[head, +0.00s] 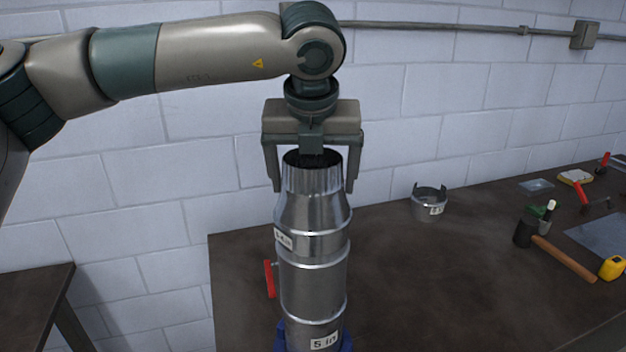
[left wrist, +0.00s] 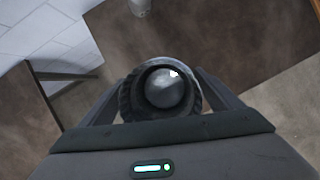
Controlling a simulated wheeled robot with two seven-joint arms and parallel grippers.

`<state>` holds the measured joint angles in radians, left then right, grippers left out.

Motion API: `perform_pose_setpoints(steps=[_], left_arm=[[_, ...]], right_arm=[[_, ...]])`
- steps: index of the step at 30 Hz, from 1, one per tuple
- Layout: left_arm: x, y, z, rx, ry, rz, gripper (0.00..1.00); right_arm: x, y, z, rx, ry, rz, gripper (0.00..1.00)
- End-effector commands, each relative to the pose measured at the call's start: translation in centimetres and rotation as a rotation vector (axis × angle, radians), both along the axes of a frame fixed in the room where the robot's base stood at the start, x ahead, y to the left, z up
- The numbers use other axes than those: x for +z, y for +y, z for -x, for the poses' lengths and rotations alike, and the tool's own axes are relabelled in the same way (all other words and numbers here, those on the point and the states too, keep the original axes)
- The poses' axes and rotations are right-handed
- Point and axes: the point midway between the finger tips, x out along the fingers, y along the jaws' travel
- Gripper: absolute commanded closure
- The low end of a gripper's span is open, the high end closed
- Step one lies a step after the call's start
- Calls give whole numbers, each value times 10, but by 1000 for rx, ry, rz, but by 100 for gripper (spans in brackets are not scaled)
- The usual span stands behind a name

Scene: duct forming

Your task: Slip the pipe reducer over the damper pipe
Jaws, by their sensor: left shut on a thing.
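The pipe reducer (head: 312,215) is a shiny metal piece with a narrow crimped top, flaring wider below, with a small label on its side. It stands upright, in line with the damper pipe (head: 312,290), a metal cylinder with a red handle and a "5 in" label. Their ends meet; how far they overlap cannot be told. My left gripper (head: 313,188) points down with its fingers on either side of the reducer's narrow top, shut on it. The left wrist view looks down into the reducer's open top (left wrist: 126,97), where a grey round surface shows inside. My right gripper is not in view.
A blue holder (head: 345,341) surrounds the damper pipe's base on the dark table (head: 430,290). A short metal collar (head: 428,205) stands behind to the right. A hammer (head: 560,257), yellow tape measure (head: 612,268) and other tools lie at the right. The table between is clear.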

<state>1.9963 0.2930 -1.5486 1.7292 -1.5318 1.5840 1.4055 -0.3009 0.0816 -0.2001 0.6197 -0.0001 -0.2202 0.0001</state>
Motion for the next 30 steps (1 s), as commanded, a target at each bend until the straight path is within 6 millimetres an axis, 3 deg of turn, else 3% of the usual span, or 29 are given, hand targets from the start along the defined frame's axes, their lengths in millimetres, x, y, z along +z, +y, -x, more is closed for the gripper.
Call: perform_pose_setpoints(steps=[21, 22, 23, 30], left_arm=[[-3, 0, 0, 0, -1, 1, 42], [-3, 0, 0, 0, -1, 1, 10], [-3, 0, 0, 0, -1, 1, 2], [-4, 0, 0, 0, 0, 0, 0]], right_arm=[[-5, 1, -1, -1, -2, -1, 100], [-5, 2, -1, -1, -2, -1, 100], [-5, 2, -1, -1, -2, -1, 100], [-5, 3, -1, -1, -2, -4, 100]])
